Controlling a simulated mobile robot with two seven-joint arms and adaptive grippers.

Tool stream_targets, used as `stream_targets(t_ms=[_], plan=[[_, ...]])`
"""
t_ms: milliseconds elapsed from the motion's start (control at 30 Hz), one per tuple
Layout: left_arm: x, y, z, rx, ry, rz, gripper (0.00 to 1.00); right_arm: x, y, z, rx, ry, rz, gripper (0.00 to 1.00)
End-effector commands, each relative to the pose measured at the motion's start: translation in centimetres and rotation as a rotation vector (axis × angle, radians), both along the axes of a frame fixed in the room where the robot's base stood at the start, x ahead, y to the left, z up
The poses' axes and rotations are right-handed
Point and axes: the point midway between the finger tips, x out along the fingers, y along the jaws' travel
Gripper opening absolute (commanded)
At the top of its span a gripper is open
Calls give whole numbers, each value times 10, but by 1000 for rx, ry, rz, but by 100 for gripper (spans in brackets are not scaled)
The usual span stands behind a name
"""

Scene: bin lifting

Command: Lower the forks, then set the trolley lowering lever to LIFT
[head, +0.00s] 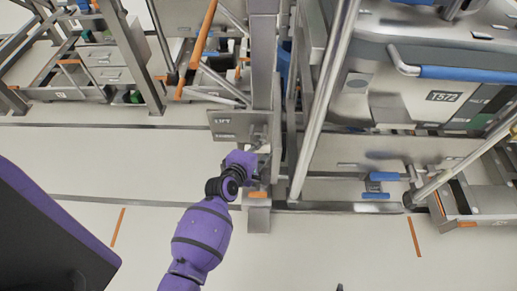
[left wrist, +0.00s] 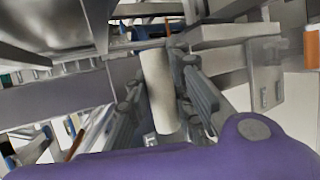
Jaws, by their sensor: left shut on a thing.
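My left gripper (head: 258,163) is at the trolley's steel post, just below a grey plate (head: 228,124) with lettering that seems to read LIFT. In the left wrist view its two dark fingers (left wrist: 160,95) lie on either side of a pale cylindrical handle (left wrist: 156,85), apparently the lowering lever, and are shut on it. In the head view the gripper and the post area mostly hide this lever. The trolley's steel post (head: 263,70) rises behind the gripper. I cannot clearly make out the forks. My right gripper does not show.
A large grey machine marked T572 (head: 445,97) with a blue-gripped handle (head: 465,74) stands at the right. Steel racks (head: 105,60) stand at the back left. Pale floor (head: 100,165) with orange marks is clear at left and in front.

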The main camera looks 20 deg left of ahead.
Motion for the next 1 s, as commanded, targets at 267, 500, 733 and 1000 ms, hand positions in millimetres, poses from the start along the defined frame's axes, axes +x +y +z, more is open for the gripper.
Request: stream_targets(t_ms=[267,500,733,1000], plan=[[3,0,5,-3,-11,3,0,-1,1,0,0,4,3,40],[3,0,5,-2,-10,4,30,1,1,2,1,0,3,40],[2,0,3,0,-7,2,40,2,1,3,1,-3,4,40],[-6,2,6,0,-6,2,40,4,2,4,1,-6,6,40]])
